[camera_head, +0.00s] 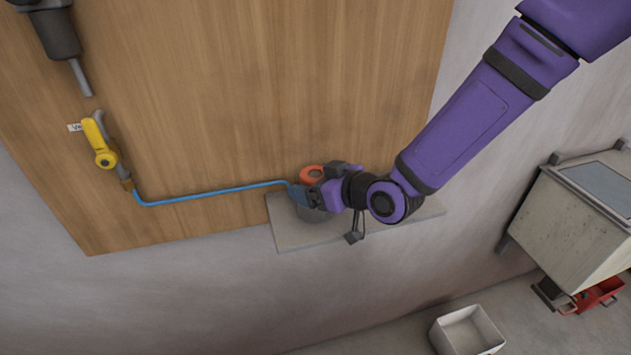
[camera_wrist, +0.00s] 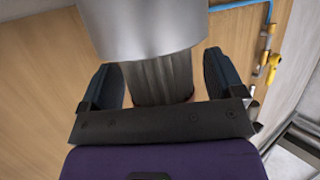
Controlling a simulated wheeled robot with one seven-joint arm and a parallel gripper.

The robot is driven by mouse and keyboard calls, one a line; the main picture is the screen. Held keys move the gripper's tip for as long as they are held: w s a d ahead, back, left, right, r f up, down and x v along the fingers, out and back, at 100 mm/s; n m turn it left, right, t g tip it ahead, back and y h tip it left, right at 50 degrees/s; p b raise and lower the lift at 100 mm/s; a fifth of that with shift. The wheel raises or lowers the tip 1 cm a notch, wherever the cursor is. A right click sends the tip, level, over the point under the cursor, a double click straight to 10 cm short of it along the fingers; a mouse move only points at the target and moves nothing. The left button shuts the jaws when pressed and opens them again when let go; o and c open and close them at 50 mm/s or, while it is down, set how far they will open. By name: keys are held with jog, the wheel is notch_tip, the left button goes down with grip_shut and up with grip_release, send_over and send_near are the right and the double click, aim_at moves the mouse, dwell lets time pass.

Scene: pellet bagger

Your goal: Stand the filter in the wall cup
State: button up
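The filter is a grey pleated cylinder (camera_wrist: 160,78) in the wrist view, with an orange end cap (camera_head: 312,174) that shows in the head view. Its pleated body goes into a smooth silver-grey cup (camera_wrist: 150,30); the cup also shows in the head view (camera_head: 311,214), at the shelf. The cup's rim hides the filter's other end. My gripper (camera_wrist: 163,82) has one finger on each side of the pleated body. A narrow gap shows beside the right finger, so the fingers look open around it. In the head view my gripper (camera_head: 310,196) partly covers cup and filter.
A grey shelf (camera_head: 290,236) sits below the cup on the wooden panel (camera_head: 230,90). A blue pipe (camera_head: 215,191) runs left to a yellow-handled valve (camera_head: 100,145). A grey machine (camera_head: 565,215) stands right; a white bin (camera_head: 468,332) is on the floor.

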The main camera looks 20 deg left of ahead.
jog(key=shift+r, duration=0.25)
jog(key=shift+s+d+r, duration=0.1)
jog(key=shift+d+r, duration=0.1)
jog(key=shift+d, duration=0.1)
jog(key=v, duration=1.1)
jog(key=shift+d, duration=0.2)
